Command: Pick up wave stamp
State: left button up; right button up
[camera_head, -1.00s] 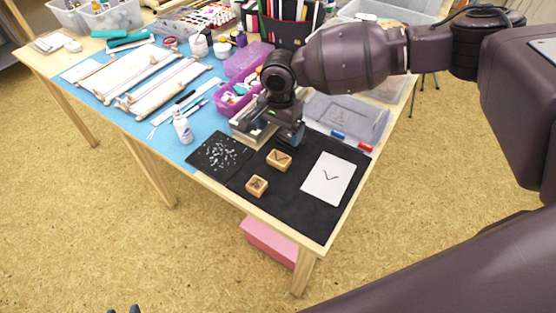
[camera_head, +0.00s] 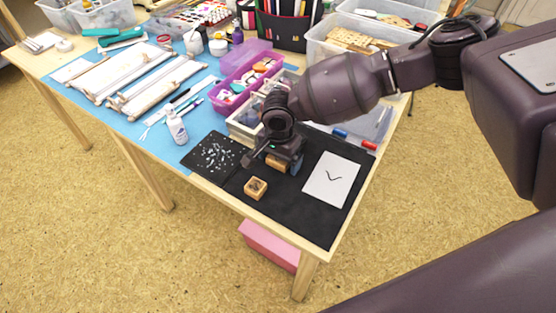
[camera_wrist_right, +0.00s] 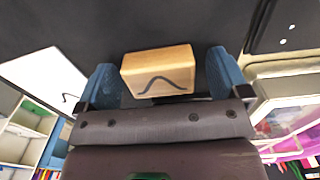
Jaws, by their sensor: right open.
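A wooden stamp block with a dark wave-like curve on its face (camera_wrist_right: 158,70) lies between the two blue fingers of my right gripper (camera_wrist_right: 161,80) in the right wrist view. A gap shows on each side of it, and the fingers are open. In the head view my right gripper (camera_head: 272,162) is low over the black mat (camera_head: 305,215) and partly hides this stamp (camera_head: 277,162). A second small wooden stamp (camera_head: 256,188) sits on the mat nearer the table's front edge. My left gripper is out of view.
A white card with a check-like mark (camera_head: 332,180) lies right of the stamps. A speckled black sheet (camera_head: 217,152) lies left. A white bottle (camera_head: 176,127), purple bin (camera_head: 236,88) and red marker (camera_head: 369,145) are nearby. The mat's front part is clear.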

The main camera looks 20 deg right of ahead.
jog(key=shift+r, duration=0.1)
jog(key=shift+c, duration=0.6)
jog(key=c, duration=0.7)
jog(key=shift+c, duration=0.9)
jog(key=shift+r, duration=0.1)
jog(key=shift+r, duration=0.3)
notch_tip(320, 180, up, 7)
jog(key=shift+r+p, duration=0.15)
jog(key=shift+p, duration=1)
notch_tip(320, 180, up, 12)
jog(key=p, duration=0.2)
